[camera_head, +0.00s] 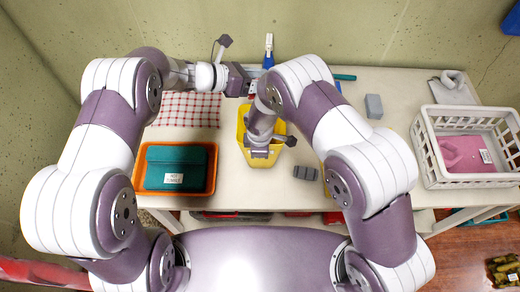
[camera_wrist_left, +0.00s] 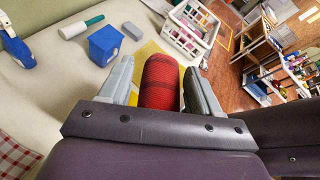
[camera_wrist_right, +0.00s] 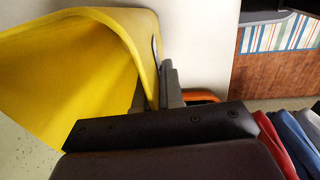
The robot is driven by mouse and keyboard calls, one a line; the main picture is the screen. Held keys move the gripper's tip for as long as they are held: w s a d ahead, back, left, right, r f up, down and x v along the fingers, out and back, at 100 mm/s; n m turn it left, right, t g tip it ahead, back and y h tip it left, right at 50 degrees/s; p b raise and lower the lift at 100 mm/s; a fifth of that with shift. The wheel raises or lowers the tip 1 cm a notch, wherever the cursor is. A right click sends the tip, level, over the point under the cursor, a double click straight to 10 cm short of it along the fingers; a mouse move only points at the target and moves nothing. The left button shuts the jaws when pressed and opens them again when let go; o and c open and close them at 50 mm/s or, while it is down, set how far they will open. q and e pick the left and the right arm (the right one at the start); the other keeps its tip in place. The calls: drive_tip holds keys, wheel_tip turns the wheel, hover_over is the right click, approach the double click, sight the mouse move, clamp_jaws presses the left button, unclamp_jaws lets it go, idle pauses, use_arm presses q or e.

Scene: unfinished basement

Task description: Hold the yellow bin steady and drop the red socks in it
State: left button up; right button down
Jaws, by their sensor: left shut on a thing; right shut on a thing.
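The red socks (camera_wrist_left: 161,82), a dark-striped roll, are between the fingers of my left gripper (camera_wrist_left: 160,85) in the left wrist view. In the head view my left gripper (camera_head: 247,86) is above the back edge of the yellow bin, and the socks are hidden there. The yellow bin (camera_head: 262,158) stands upright on the table, partly covered by my right arm. My right gripper (camera_wrist_right: 163,85) is shut on the bin's rim; the bin (camera_wrist_right: 70,70) fills the left of the right wrist view. The bin's inside is mostly hidden.
An orange tray (camera_head: 211,170) with a teal item (camera_head: 160,165) and a checkered cloth (camera_head: 190,108) lie left of the bin. A dark grey block (camera_head: 305,172) is close on its right. A grey block (camera_head: 374,106) and white basket (camera_head: 430,160) stand farther right. A blue box (camera_wrist_left: 108,45) stands behind.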

use_arm(q)
drive_tip(key=shift+w+a, duration=0.4)
drive_tip(key=shift+a, duration=0.15)
drive_tip(key=shift+a+r+n, duration=0.1)
drive_tip(key=shift+a+n, duration=0.2)
drive_tip(key=shift+a, duration=0.2)
drive_tip(key=shift+s, duration=0.25)
use_arm(e)
drive_tip(key=shift+w, duration=0.1)
use_arm(q)
wheel_tip(320, 180, down, 6)
drive_tip(key=shift+s, duration=0.15)
drive_tip(key=o, duration=1.1)
